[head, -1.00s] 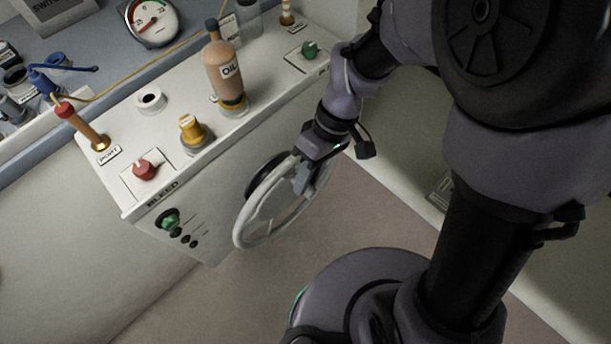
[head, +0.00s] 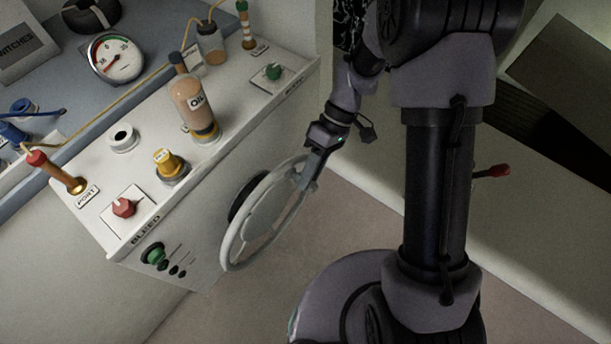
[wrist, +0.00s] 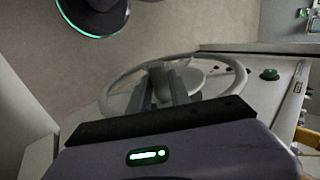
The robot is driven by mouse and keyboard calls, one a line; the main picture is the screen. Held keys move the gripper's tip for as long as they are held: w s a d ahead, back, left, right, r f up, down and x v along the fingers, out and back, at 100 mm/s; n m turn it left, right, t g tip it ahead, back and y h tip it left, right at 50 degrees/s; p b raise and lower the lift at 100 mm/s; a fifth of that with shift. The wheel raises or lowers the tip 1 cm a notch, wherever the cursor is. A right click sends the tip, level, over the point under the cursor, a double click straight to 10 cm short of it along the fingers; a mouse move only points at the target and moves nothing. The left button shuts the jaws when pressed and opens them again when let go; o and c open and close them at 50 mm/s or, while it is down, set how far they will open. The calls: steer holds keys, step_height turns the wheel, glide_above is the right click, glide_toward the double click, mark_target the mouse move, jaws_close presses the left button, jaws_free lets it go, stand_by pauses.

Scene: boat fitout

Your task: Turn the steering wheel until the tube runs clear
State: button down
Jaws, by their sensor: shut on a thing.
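The pale grey steering wheel (head: 228,247) stands upright on the front face of the white console (head: 75,212). My gripper (head: 307,172) is shut on its rim at the upper right. In the wrist view, the fingers of my gripper (wrist: 163,88) reach the rim of the steering wheel (wrist: 232,64). The tube (head: 143,80) is a thin yellowish line running behind the oil bottle to a clear jar (head: 212,47) with brownish liquid low in it. Whether the tube carries bubbles is too small to tell. The oil bottle (head: 192,103) stands upright on the console top.
On the console top are a red knob (head: 123,207), a yellow cap (head: 168,162), a white ring (head: 123,138), a green knob (head: 273,71) and a brass fitting with a red top (head: 60,174). A gauge (head: 117,58) stands behind. The floor by the wheel is clear.

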steer(key=shift+w+d+f, duration=0.15)
steer(key=shift+w+f, duration=0.05)
stand_by(0.4)
steer(key=c, duration=1.2)
jaws_free()
